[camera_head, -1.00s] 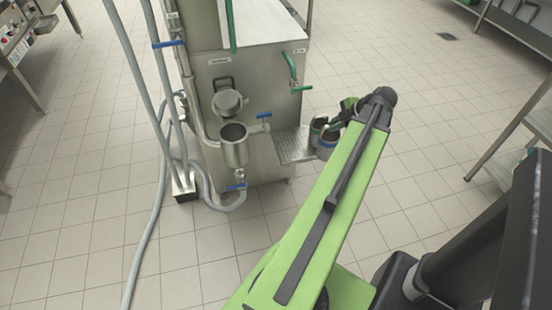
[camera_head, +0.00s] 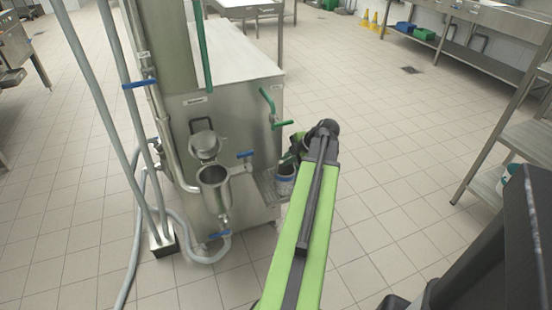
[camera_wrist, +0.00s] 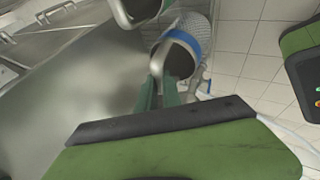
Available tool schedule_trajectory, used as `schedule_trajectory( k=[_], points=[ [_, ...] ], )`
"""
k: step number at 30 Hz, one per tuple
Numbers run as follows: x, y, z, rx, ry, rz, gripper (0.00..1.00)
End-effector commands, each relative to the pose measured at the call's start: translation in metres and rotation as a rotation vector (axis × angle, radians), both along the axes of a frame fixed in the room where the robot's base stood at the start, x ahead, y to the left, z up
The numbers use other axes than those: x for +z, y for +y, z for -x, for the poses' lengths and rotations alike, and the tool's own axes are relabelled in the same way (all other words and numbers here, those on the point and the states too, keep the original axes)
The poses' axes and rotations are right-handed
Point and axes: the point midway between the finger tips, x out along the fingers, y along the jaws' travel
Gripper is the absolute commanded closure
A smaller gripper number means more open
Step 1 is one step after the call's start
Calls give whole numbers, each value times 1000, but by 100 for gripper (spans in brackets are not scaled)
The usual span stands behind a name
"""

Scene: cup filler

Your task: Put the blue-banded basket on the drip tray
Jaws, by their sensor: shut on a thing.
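The blue-banded basket (camera_head: 285,180) is a small grey cup-like basket beside the steel machine. In the head view it shows at the drip tray (camera_head: 266,187), a perforated metal shelf on the machine's side. My gripper (camera_head: 292,157) is at the basket, partly hidden behind my green arm. In the wrist view the basket (camera_wrist: 196,28) is tilted, with its dark opening facing the camera. The green fingers (camera_wrist: 160,92) are shut at its rim. The basket's underside is hidden, so I cannot tell if it touches the tray.
The machine (camera_head: 235,110) has a green-handled tap (camera_head: 270,105) above the tray and a steel funnel cup (camera_head: 215,185) at its front. Another metal vessel (camera_wrist: 122,12) is close to the basket in the wrist view. Open tiled floor (camera_head: 370,180) lies right.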

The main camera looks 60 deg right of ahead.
Motion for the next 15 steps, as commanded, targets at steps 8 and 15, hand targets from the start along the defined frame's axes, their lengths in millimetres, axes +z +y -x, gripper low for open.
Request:
schedule_trajectory(
  k=[8, 15],
  points=[
    [0, 0, -15, 2, 0, 1, 100],
    [-17, -1, -53, 2, 1, 1, 100]
  ],
)
